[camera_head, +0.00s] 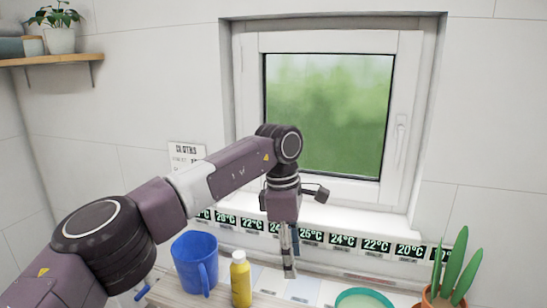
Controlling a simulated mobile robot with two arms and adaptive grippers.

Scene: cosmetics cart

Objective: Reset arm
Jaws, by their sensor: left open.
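My left arm comes in from the left and reaches across to the front of the window. My left gripper (290,262) points down at its end, open and empty, with its fingers seen nearly edge-on. It hangs above the cart surface, to the right of a yellow bottle (241,280) and a blue mug (196,262). It does not visibly touch either. My right gripper is not in view.
A teal round dish (363,299) and a potted green plant (455,268) stand at the lower right. A strip of temperature displays (311,235) runs below the window (328,110). A wooden shelf (50,59) with another plant is at the upper left.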

